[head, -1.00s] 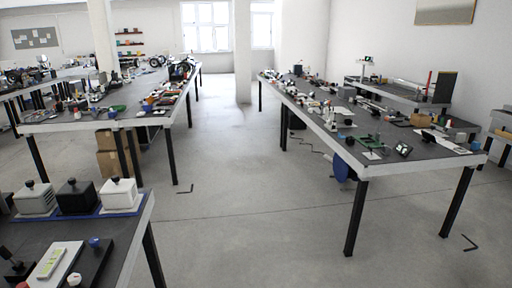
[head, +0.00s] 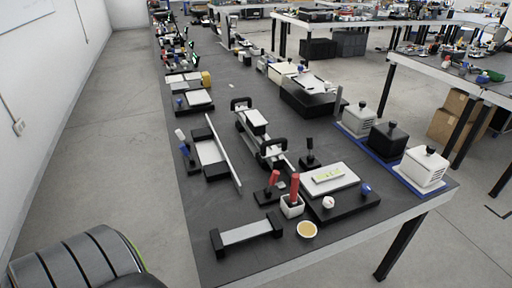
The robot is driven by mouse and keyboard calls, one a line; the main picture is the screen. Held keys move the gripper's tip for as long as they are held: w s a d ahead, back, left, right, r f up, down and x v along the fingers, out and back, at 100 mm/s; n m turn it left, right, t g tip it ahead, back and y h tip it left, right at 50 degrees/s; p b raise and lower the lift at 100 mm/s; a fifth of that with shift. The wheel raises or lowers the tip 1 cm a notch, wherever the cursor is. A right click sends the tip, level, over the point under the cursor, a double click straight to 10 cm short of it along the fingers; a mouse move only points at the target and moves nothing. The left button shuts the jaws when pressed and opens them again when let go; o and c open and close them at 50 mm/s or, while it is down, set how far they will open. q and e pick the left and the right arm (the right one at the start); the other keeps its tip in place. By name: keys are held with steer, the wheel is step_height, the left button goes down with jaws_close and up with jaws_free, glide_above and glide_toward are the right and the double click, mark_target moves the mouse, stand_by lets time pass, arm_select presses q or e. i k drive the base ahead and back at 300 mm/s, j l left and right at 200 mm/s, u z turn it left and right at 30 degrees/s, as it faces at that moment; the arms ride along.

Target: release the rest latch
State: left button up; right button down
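Neither of my grippers is in the head view. I cannot pick out a rest latch for certain. The near table (head: 228,183) carries several devices. A long rail device (head: 252,118) with black handles lies in its middle. Left of it is a black frame with a pale plate (head: 208,152). A black-ended bar stand (head: 247,233) lies at the near edge. A red-handled lever (head: 271,183) stands on a black base, close to a red-topped white block (head: 292,203). A black base with a white panel (head: 328,178) bears a green-yellow strip, a black knob lever and small blue and white knobs.
Three lidded boxes, such as the black one (head: 386,145), stand on a blue tray (head: 404,178) at the right. A small tan-filled dish (head: 307,229) sits near the front edge. The white wall (head: 40,100) is at the left, with open floor between it and the table.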

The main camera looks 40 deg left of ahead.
mark_target(273, 180)
steer(key=i+l+u, duration=0.15)
steer(key=u, duration=0.3)
steer(key=i+l+u, duration=0.15)
steer(key=u, duration=0.35)
steer(key=l+u, duration=0.45)
steer(key=i+l+u, duration=0.1)
steer(key=u, duration=0.35)
steer(key=l+u, duration=0.4)
steer(key=l, duration=0.15)
steer(key=l+u, duration=0.4)
steer(key=l, duration=0.15)
